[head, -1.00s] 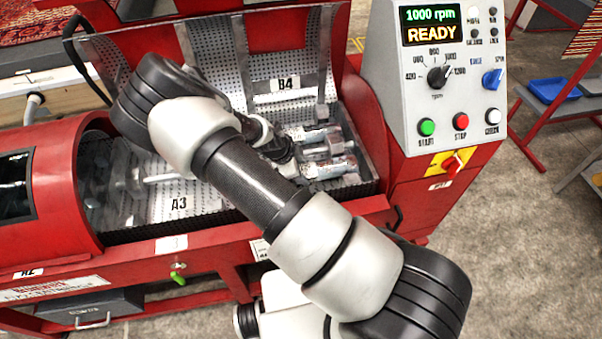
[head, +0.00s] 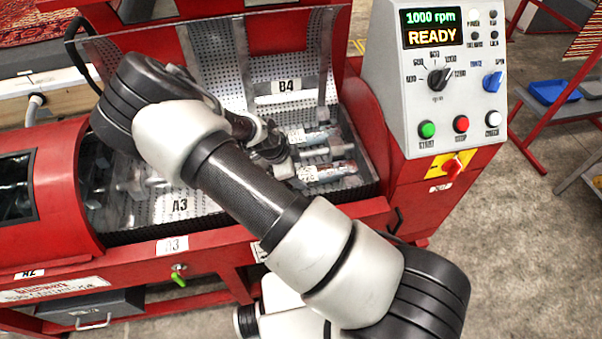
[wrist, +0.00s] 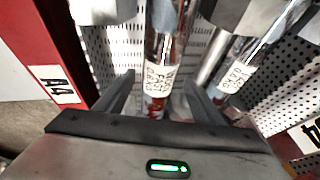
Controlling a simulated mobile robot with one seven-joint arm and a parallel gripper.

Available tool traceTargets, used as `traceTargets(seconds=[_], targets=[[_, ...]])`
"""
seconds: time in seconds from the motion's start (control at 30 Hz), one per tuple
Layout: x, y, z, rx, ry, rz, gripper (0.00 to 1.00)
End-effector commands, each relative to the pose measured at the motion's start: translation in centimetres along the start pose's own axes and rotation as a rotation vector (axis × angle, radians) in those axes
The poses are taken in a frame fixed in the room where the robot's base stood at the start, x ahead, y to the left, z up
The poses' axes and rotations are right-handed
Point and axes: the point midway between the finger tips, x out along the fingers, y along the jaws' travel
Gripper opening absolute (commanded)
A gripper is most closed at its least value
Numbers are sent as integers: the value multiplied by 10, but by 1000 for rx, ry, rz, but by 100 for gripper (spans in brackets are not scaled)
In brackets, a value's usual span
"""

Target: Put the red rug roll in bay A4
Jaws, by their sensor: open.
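In the wrist view, a roll in shiny clear wrap (wrist: 162,45) with a white label and red showing at its near end lies between the fingers of my gripper (wrist: 160,98). The fingers are apart, one on each side of it, with no grip visible. The A4 label (wrist: 55,84) is on the red wall to the left, so the roll lies on the A4 side. In the head view, this seems to be the front wrapped roll (head: 328,171) in the right part of the washer trough.
A second wrapped roll (wrist: 240,70) lies to the right, behind the first in the head view (head: 315,134). Perforated plates and clamp parts stand close around. A control panel (head: 437,80) reads READY.

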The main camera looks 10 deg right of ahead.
Motion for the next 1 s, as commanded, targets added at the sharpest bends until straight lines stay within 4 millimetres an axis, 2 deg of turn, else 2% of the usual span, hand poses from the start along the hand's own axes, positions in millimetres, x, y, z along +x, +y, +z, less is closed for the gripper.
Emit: traceTargets(seconds=[0.03, 0.2, 0.3, 0.5, 0.67, 0.77, 0.87, 1.0], targets=[[-14, -1, 1, -1, -3, -3, 62], [-50, -1, 1, -2, -2, -3, 62], [-65, 0, 1, -2, -2, -2, 62], [-82, 1, 0, -3, -9, 5, 62], [-107, 11, -2, -63, -113, 63, 62], [-141, 20, -6, -160, -242, 95, 62], [-184, 28, -14, -293, -376, 81, 62], [-249, 36, -36, -501, -518, -16, 62]])
